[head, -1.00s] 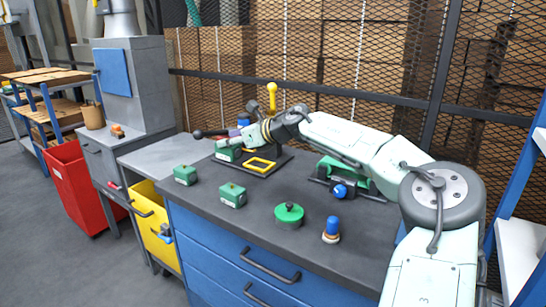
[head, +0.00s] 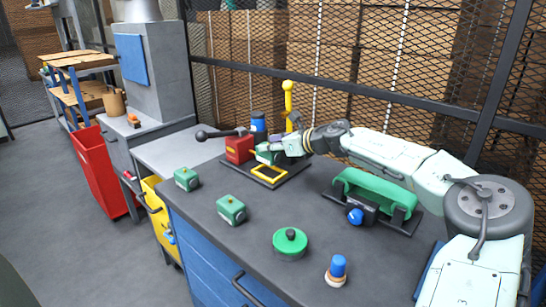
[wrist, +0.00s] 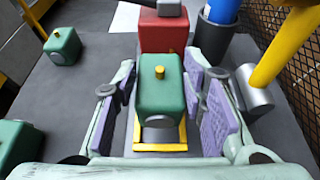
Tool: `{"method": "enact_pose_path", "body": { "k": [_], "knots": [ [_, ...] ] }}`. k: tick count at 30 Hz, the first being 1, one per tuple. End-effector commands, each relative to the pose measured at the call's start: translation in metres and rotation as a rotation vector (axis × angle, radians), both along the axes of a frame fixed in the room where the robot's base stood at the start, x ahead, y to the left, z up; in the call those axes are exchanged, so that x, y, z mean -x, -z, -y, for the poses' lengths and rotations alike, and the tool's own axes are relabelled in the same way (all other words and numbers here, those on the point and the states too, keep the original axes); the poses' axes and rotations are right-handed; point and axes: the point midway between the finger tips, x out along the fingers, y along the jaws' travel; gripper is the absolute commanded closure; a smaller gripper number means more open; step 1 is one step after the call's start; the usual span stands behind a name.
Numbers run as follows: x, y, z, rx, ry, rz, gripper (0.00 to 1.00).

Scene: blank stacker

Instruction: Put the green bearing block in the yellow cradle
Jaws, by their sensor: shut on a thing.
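The green bearing block (wrist: 158,85), with a yellow knob on top, is between the purple pads of my gripper (wrist: 158,108) in the wrist view. My gripper is shut on it. In the head view the block (head: 266,154) is partly hidden by my gripper (head: 272,148). The yellow cradle (wrist: 160,147) is a rectangular frame just below the block in the wrist view. In the head view the cradle (head: 283,170) shows on a dark plate, its opening visible in front of and below the block. The block looks upright above the cradle; the exact gap is unclear.
A red block-shaped fixture (head: 238,150) with a dark lever stands left of the cradle. A yellow post (head: 288,98) and a blue-topped dark cup (head: 258,127) stand behind. Two more green blocks (head: 187,179) (head: 231,209), a green round lid (head: 290,243) and a green-handled fixture (head: 376,190) are on the bench.

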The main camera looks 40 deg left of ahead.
Motion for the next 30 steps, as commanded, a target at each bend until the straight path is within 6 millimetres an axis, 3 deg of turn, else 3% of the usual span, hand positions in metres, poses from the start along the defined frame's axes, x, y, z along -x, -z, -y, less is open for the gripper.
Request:
{"method": "enact_pose_path", "body": {
  "k": [11,18,19,27,30],
  "knots": [
    [0.0,0.037,-0.001,-0.004,0.001,0.001,1.0],
    [0.0,0.042,-0.001,-0.004,0.001,0.003,1.0],
    [0.0,0.044,0.0,-0.001,0.001,0.001,0.62],
    [0.0,0.044,0.0,-0.001,0.001,0.001,0.44],
    [0.0,0.044,0.0,-0.001,0.001,0.001,0.42]
  ]
}}
